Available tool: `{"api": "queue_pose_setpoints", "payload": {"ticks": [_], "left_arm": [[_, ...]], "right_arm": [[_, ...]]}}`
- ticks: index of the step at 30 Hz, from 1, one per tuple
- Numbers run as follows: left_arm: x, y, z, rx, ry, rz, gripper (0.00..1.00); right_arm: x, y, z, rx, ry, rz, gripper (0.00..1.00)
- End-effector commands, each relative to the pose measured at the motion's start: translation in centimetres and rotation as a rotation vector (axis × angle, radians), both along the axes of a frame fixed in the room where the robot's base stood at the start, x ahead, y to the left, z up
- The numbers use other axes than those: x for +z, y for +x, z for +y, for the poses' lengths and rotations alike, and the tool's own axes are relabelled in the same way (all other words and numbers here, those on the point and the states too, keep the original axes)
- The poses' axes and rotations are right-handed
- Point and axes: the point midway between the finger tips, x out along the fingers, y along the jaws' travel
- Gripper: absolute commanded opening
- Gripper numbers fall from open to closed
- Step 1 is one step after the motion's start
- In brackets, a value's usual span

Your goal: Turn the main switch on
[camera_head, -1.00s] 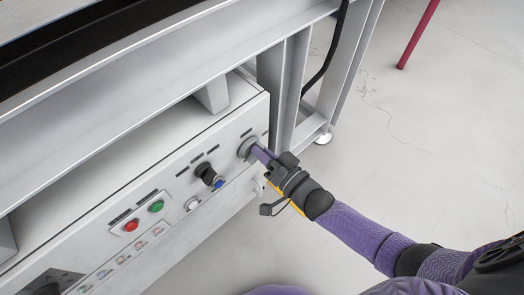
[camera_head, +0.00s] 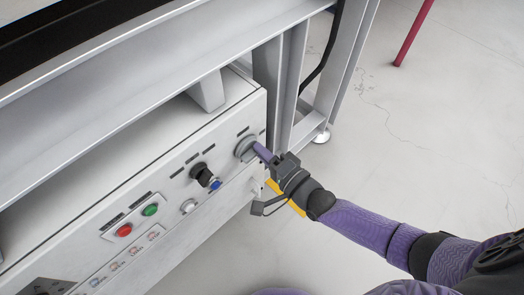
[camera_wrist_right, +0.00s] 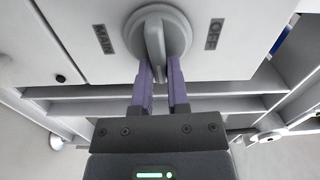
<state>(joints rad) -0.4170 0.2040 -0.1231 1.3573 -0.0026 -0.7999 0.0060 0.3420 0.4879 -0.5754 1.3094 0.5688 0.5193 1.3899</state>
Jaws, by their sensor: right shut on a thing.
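The main switch (camera_head: 245,149) is a round grey rotary knob at the right end of the white control panel. In the right wrist view, the switch (camera_wrist_right: 157,36) has a raised handle bar that stands nearly upright, between a "MAIN" label at left and another label at right. My right gripper (camera_head: 262,153) is at the switch, and its purple fingers (camera_wrist_right: 160,80) are shut on the lower end of the handle. My left gripper is not in view.
The white panel also bears a black knob (camera_head: 201,172), a green button (camera_head: 150,210) and a red button (camera_head: 124,230). Grey frame beams (camera_head: 160,65) run above the panel, with a frame leg (camera_head: 292,80) to its right. The floor at right is open.

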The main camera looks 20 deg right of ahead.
Motion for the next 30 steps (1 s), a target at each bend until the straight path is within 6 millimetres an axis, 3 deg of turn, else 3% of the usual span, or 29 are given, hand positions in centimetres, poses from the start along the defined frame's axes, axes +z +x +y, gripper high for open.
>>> {"api": "queue_pose_setpoints", "payload": {"ticks": [23, 24, 29, 30], "left_arm": [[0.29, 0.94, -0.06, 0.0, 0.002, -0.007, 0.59], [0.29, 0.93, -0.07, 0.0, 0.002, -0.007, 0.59], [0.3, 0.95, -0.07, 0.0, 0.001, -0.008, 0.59], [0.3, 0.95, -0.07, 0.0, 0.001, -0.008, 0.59]], "right_arm": [[-0.25, -0.05, -0.03, 0.0, 0.09, 0.037, 0.0], [-0.25, -0.05, -0.03, 0.0, 0.09, 0.037, 0.21], [-0.22, -0.03, -0.02, 0.0, 0.09, 0.036, 0.54], [-0.21, -0.04, -0.02, 0.0, 0.09, 0.035, 0.54]]}}
